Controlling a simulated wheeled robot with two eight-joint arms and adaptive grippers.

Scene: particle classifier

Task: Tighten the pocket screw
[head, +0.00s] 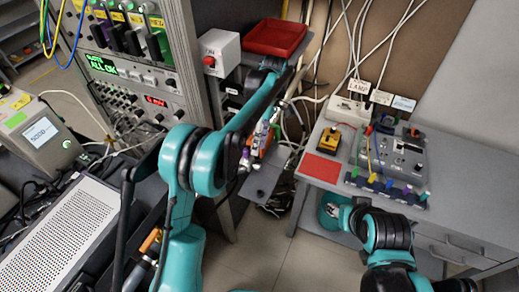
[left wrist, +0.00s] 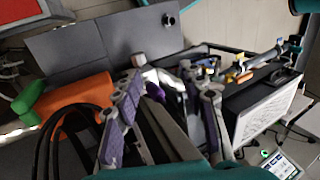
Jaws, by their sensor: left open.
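My left gripper (head: 256,152) hangs left of the middle in the head view, above a small grey panel (head: 262,184). In the left wrist view the left gripper (left wrist: 170,88) has its two purple-padded fingers spread apart, with nothing clearly held. A small purple piece (left wrist: 156,91) shows between the fingers; whether they touch it I cannot tell. A grey panel with a small black knob (left wrist: 168,20) lies beyond the fingertips. I cannot single out the pocket screw in either view.
An orange block (left wrist: 75,97) with a green end is left of the fingers. A red tray (head: 275,38) sits at the back. The grey table (head: 455,190) at right carries a control box (head: 405,150) and yellow device (head: 329,140). An instrument rack (head: 150,75) stands at left.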

